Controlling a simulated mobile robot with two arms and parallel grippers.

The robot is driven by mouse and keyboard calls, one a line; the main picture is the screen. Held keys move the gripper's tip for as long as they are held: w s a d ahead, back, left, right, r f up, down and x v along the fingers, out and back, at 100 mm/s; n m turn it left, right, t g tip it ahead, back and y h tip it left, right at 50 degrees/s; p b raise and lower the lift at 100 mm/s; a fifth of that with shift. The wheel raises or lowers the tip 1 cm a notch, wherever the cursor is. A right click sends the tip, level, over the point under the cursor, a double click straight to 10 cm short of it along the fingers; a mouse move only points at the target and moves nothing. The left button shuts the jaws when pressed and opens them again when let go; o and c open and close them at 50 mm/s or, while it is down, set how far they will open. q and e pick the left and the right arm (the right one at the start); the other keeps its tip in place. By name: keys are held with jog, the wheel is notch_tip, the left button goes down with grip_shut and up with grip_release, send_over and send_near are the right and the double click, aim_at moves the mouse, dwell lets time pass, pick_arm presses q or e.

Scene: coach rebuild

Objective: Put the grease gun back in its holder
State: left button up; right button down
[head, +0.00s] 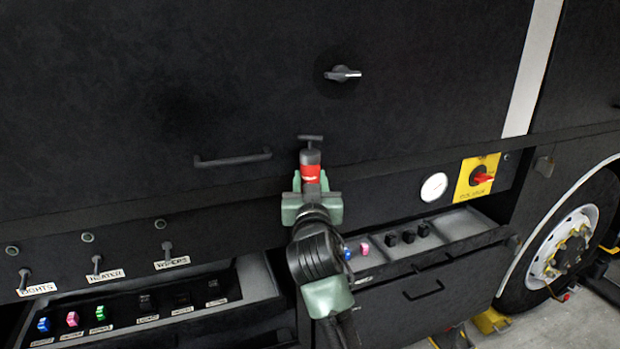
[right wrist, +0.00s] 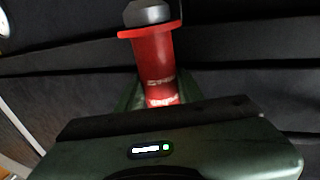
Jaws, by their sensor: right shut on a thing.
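The grease gun (head: 310,171) is a red cylinder with pale lettering, a dark upper end and a T-shaped bar on top. It stands roughly upright in the head view, in front of the dark panel. My right gripper (head: 311,197) is green and shut on its lower part, which the jaws hide. In the right wrist view the red barrel (right wrist: 153,62) rises behind the gripper body, with a red flange and grey cap at its end. I cannot make out a holder. My left gripper is not in view.
A bar handle (head: 232,159) is left of the gun, and a turn latch (head: 342,74) is above right. Toggle switches (head: 97,265) and lit rockers are lower left. A gauge (head: 434,187) and a red knob on a yellow plate (head: 478,177) are at right, near a wheel (head: 570,243).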

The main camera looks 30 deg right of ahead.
jog(key=shift+f+b, duration=0.35)
jog(key=shift+f, duration=0.1)
notch_tip(320, 180, down, 2)
jog(key=shift+f+b, duration=0.25)
jog(key=shift+b, duration=0.85)
jog(key=shift+f+b, duration=0.35)
jog(key=shift+f, duration=0.05)
jog(key=shift+s+f, duration=0.1)
jog(key=shift+f, duration=0.1)
jog(key=shift+f, duration=0.25)
jog(key=shift+f+b, duration=0.85)
jog(key=shift+b, duration=0.1)
jog(key=shift+f+b, duration=0.3)
jog(key=shift+f, duration=0.05)
jog(key=shift+f+b, duration=0.55)
jog(key=shift+f, duration=0.15)
